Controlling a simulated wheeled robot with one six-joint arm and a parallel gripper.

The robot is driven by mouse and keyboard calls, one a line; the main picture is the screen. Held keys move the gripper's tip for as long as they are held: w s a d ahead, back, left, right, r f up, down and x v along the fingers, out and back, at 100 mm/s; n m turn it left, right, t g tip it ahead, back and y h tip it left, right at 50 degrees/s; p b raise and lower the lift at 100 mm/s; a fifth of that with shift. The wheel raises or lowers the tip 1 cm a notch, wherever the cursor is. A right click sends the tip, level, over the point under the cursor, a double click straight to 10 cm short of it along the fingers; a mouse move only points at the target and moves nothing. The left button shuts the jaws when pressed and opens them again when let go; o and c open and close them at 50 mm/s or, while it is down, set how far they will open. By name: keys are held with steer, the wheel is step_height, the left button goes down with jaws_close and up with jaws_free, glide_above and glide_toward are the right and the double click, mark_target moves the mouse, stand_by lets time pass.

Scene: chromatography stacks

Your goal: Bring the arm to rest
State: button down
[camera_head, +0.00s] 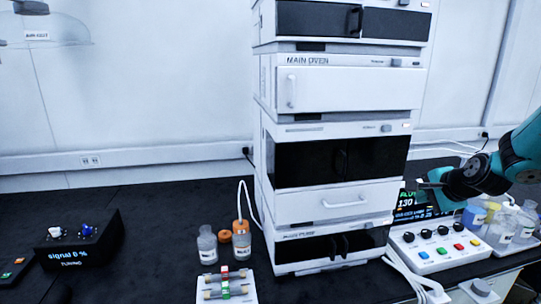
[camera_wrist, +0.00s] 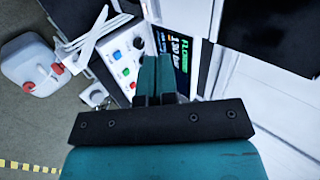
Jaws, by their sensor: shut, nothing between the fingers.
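My gripper (camera_head: 424,186) is at the right in the head view, held in the air in front of the dark display (camera_head: 412,214) of the control box. In the wrist view my gripper (camera_wrist: 155,62) shows its two teal fingers closed together, with nothing between them. The teal arm comes in from the right edge of the head view. The fingertips appear over the control box (camera_wrist: 122,62) with its coloured buttons; I cannot tell the exact gap to it.
The tall white instrument stack (camera_head: 350,90) stands left of my gripper. Bottles (camera_head: 500,225) stand in a tray under my arm. Capped bottles (camera_head: 241,241), a column tray (camera_head: 232,290) and a black tuning box (camera_head: 82,242) stand further left. The left bench between them is clear.

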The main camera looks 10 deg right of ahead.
steer(key=s+a+r+n+g+y, duration=0.25)
steer(key=s+a+n, duration=0.2)
steer(key=a, duration=0.65)
steer(key=s+a+r+n+g+y, duration=0.1)
steer(key=s+a+r+n, duration=0.25)
steer(key=a+n, duration=0.45)
steer(key=s+a+n+g, duration=0.2)
steer(key=s+a+n, duration=0.2)
steer(key=s, duration=0.3)
steer(key=s+a+r+n+g, duration=0.1)
steer(key=s+a+n, duration=0.2)
steer(key=s, duration=0.4)
steer(key=s+a+n+g, duration=0.2)
steer(key=s+a+n, duration=0.2)
steer(key=s+a, duration=0.2)
steer(key=shift+s+r+n+g, duration=0.25)
steer(key=shift+s+n+g, duration=0.1)
steer(key=shift+s, duration=0.55)
